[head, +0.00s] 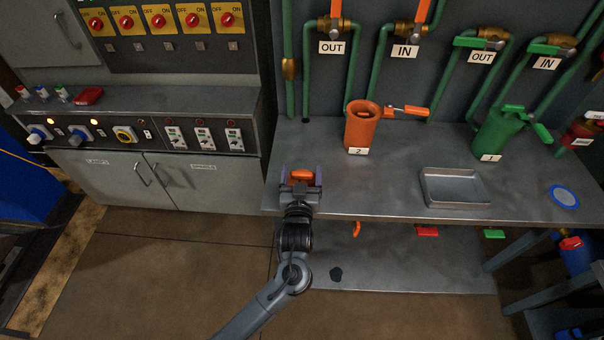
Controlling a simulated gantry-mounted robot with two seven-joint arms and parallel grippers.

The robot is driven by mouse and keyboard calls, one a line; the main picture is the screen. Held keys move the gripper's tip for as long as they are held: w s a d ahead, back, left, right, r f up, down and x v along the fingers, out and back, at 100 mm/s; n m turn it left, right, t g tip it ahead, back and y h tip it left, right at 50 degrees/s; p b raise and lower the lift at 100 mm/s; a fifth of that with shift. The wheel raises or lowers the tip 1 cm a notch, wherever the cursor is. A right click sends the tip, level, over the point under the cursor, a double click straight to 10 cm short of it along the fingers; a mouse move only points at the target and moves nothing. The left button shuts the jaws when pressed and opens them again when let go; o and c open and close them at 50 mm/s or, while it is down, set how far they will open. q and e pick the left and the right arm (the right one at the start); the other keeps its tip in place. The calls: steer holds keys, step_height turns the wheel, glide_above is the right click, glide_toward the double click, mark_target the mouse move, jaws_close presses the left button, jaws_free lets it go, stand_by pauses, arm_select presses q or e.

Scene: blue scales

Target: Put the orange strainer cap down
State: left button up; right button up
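The orange strainer cap (302,175) is between the two fingers of my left gripper (301,178), at the left front part of the grey table (390,192). The fingers stand on either side of the cap and appear closed on it. Whether the cap touches the tabletop cannot be told from this view. The orange strainer (361,130), labelled 2, stands upright behind and to the right of the gripper, with its top open. My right gripper is not in view.
A shallow metal tray (455,202) lies right of centre on the table. A green strainer (496,135) stands behind it, and a blue-rimmed disc (564,196) lies far right. Green pipes with valves line the wall. The tabletop between gripper and tray is clear.

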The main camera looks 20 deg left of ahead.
arm_select(q)
steer(key=shift+o, duration=0.8)
steer(key=shift+r, duration=0.15)
steer(key=shift+s+d+r, duration=0.1)
steer(key=shift+s, duration=0.1)
steer(key=p+v, duration=0.3)
steer(key=v, duration=0.8)
steer(key=s+a+f+m+g+h, duration=0.2)
steer(key=s+f+g+h, duration=0.35)
steer(key=s+f, duration=0.25)
steer(key=s+a+m+g, duration=0.1)
steer(key=s+g, duration=0.3)
steer(key=s, duration=0.5)
steer(key=s+a+f+m+g, duration=0.1)
steer(key=s+a+g, duration=0.3)
steer(key=s, duration=0.5)
steer(key=shift+f+m, duration=0.15)
steer(key=shift+m, duration=0.45)
steer(key=shift+w, duration=0.1)
